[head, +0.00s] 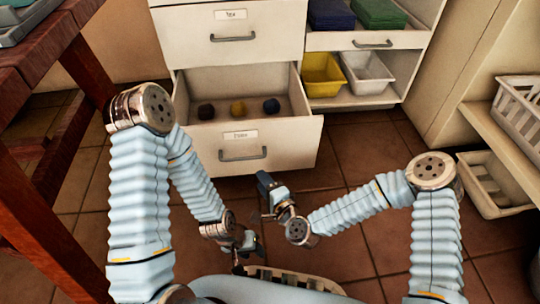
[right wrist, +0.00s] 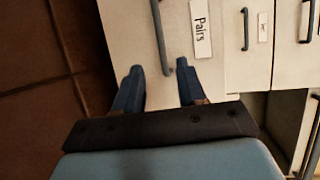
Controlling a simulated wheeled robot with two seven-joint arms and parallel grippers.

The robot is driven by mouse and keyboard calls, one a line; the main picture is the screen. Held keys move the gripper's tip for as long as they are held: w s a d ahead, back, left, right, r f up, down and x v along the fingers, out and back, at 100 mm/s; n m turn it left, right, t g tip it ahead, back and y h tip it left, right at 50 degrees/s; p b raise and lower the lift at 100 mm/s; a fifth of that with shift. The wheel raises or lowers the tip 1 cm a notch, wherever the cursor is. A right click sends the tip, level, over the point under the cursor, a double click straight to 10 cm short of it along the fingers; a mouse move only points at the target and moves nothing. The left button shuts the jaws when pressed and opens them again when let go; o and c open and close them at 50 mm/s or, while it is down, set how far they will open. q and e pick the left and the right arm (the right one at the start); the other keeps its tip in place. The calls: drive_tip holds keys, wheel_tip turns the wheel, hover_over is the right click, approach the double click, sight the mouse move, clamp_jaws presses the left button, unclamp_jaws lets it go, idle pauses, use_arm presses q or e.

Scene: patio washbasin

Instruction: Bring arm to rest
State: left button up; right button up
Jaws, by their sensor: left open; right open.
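My right gripper (head: 268,196) is in front of the open bottom drawer, low over the tiled floor, in the head view. In the right wrist view its two blue fingers (right wrist: 158,72) are apart with nothing between them, pointing toward the drawer front (right wrist: 125,35). My left gripper (head: 243,256) hangs lower, nearer my body. It is open and I see nothing held in it, though its fingertips are small and dark. Both arms are bent at the elbow, with the forearms angled inward. The two grippers are close together but apart.
The open drawer (head: 308,150) holds a dark, a yellow and a blue ball-like bundle. Yellow (head: 322,75) and white (head: 367,72) bins stand on the shelf. A red-brown wooden table (head: 50,215) is left. A pale slatted basket (head: 295,280) is below the grippers. White baskets are right.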

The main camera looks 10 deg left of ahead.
drive_tip(key=s+d+f+n+g+h, duration=0.4)
drive_tip(key=s+d+f, duration=0.3)
drive_tip(key=d, duration=0.4)
drive_tip(key=s+d+f+n+g+h, duration=0.2)
drive_tip(key=s+d+f+n+g, duration=0.5)
drive_tip(key=d, duration=0.5)
wheel_tip(320, 180, up, 16)
drive_tip(key=s+m+p, duration=0.2)
drive_tip(key=s+p, duration=0.1)
drive_tip(key=p, duration=1.2)
drive_tip(key=shift+d, duration=0.2)
